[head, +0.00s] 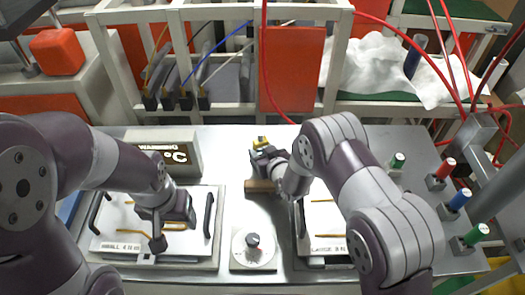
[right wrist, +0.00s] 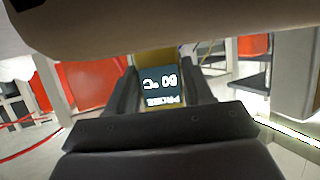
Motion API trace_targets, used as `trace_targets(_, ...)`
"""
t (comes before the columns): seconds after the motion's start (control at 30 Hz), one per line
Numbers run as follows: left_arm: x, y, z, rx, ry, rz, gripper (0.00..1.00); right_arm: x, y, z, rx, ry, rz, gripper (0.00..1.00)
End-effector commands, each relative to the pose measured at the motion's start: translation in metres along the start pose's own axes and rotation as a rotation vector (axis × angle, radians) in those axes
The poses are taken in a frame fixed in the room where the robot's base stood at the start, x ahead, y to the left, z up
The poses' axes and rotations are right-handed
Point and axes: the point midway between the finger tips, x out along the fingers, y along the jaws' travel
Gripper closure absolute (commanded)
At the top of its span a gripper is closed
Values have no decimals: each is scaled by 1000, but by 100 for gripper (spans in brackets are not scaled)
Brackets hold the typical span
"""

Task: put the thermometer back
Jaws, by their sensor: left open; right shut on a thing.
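The thermometer (head: 260,141) is yellow with a dark display and is held at the middle of the bench, towards the back. In the right wrist view the thermometer (right wrist: 161,84) sits between the two dark fingers, its lit digits upside down. My right gripper (head: 264,153) is shut on it. A brown block (head: 260,187) lies just in front of and below that gripper; whether it touches the thermometer cannot be told. My left gripper (head: 172,228) is open and empty over the left white plate (head: 120,243).
A warning display box (head: 182,138) stands at the back left. A round dial (head: 253,248) is at front centre. The right plate (head: 324,222) is partly behind my right arm. Several coloured pegs, including a blue one (head: 459,200), stand at right. A rack (head: 215,75) stands behind.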

Motion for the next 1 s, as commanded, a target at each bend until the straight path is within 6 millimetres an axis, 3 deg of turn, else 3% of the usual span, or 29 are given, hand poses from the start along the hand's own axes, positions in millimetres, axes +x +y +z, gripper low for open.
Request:
trace_targets(0.07,4,0,0,0,0,0,35,2,0,4,0,0,0,74)
trace_targets(0.1,3,0,0,0,0,0,35,1,0,3,0,0,0,39)
trace_targets(0.17,2,0,0,0,0,0,35,1,0,2,0,-1,0,24)
trace_targets(0.5,0,0,0,0,0,0,35,-4,0,-1,0,-1,0,24)
trace_targets(0.8,9,0,1,0,0,0,35,-63,0,0,0,0,0,24)
trace_targets(1.0,9,0,1,0,0,0,35,-76,0,-1,0,0,0,24)
